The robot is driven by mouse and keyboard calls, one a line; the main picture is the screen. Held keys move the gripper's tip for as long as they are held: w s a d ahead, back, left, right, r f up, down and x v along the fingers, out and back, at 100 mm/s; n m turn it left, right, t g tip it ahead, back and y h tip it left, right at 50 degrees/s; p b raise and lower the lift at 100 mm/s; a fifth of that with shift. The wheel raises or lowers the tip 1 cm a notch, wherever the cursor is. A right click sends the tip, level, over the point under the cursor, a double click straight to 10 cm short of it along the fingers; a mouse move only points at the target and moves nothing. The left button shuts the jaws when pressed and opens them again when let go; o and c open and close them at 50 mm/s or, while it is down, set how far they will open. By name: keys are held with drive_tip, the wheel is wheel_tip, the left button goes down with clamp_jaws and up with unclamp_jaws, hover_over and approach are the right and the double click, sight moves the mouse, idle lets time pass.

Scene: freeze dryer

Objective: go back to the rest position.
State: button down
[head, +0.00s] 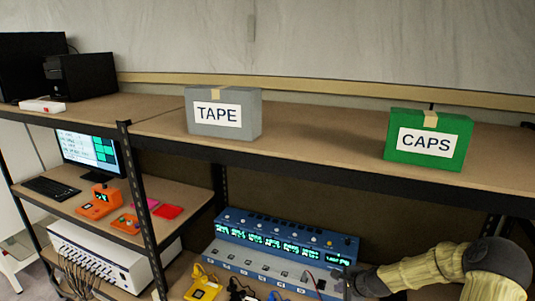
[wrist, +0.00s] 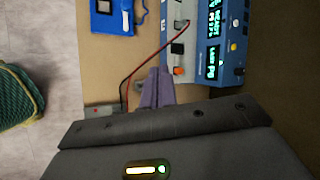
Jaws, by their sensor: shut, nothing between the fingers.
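My gripper (wrist: 156,85) is shut and empty in the wrist view, its grey-purple fingers together. It is over the shelf board beside the blue and grey instrument (wrist: 178,38). A red and black lead runs from the instrument past the fingertips. In the head view my arm reaches in from the lower right, and the gripper end is near the right end of the blue instrument (head: 285,237); its fingers are too small and dark to make out there.
A grey TAPE box (head: 223,125) and a green CAPS box (head: 428,155) stand on the upper shelf. A monitor (head: 90,150), keyboard (head: 50,188) and orange devices (head: 98,203) are on the left shelf. A blue meter (wrist: 110,14) lies near the board's edge.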

drive_tip(key=s+a+r+n+g+h+b, duration=0.1)
drive_tip(key=s+a+r+n, duration=0.2)
drive_tip(key=s+n, duration=0.3)
drive_tip(key=s+a+r+n+g+h+b, duration=0.1)
drive_tip(key=s+r+n, duration=0.3)
drive_tip(key=s, duration=0.8)
drive_tip(key=s+a+r+n+g+h+b, duration=0.1)
drive_tip(key=s+a+r+n, duration=0.3)
drive_tip(key=s+n, duration=0.4)
drive_tip(key=shift+s+a+r+n+g+b, duration=0.2)
drive_tip(key=shift+s+a+n+g+b, duration=0.1)
drive_tip(key=shift+s+g+b, duration=0.55)
idle(1.0)
